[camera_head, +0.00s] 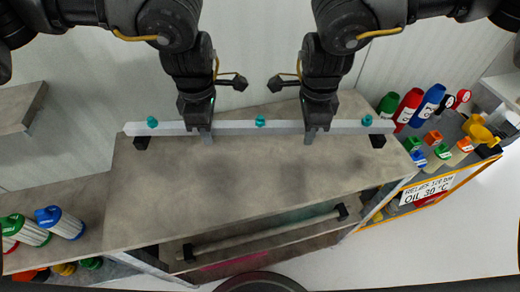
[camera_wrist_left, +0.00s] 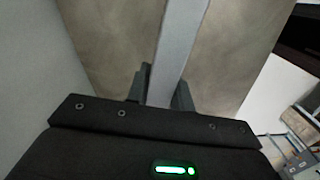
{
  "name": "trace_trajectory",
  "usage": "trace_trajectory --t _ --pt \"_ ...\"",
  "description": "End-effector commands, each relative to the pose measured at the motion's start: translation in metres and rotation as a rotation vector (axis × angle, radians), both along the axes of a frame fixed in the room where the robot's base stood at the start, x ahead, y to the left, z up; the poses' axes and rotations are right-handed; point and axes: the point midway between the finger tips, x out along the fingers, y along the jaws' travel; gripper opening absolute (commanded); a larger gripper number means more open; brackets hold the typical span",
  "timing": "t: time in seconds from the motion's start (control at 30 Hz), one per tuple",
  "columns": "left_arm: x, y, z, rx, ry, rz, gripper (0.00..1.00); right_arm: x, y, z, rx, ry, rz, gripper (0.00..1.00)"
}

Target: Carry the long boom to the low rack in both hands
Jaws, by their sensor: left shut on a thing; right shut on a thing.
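The long boom (camera_head: 235,128) is a pale grey bar with teal knobs, lying level across the back of the bench top. My left gripper (camera_head: 207,130) is shut on the boom left of its middle. My right gripper (camera_head: 311,130) is shut on it right of its middle. In the left wrist view the boom (camera_wrist_left: 180,45) runs between the fingers of my left gripper (camera_wrist_left: 163,88). Black blocks, left (camera_head: 141,143) and right (camera_head: 377,141), sit near its ends; I cannot tell whether it touches them. A low shelf (camera_head: 215,237) below the bench front carries a pale rod between black end pieces.
The grey bench top (camera_head: 235,190) is clear in front of the boom. Coloured bottles (camera_head: 408,106) and small containers crowd the right shelf, above a sign (camera_head: 426,191). A wall stands behind.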

Motion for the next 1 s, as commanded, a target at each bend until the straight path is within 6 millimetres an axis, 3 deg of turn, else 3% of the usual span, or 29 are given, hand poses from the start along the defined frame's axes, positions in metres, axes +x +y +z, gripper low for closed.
trace_trajectory --t 0.37,1.0 --pt "0.001 -0.001 -0.008 -0.001 -0.001 0.000 0.00 0.000 -0.001 -0.008 0.001 0.000 0.000 0.00" --pt "0.001 -0.001 -0.052 -0.001 -0.001 -0.001 0.00 0.000 -0.001 -0.052 0.001 0.000 -0.001 0.00"
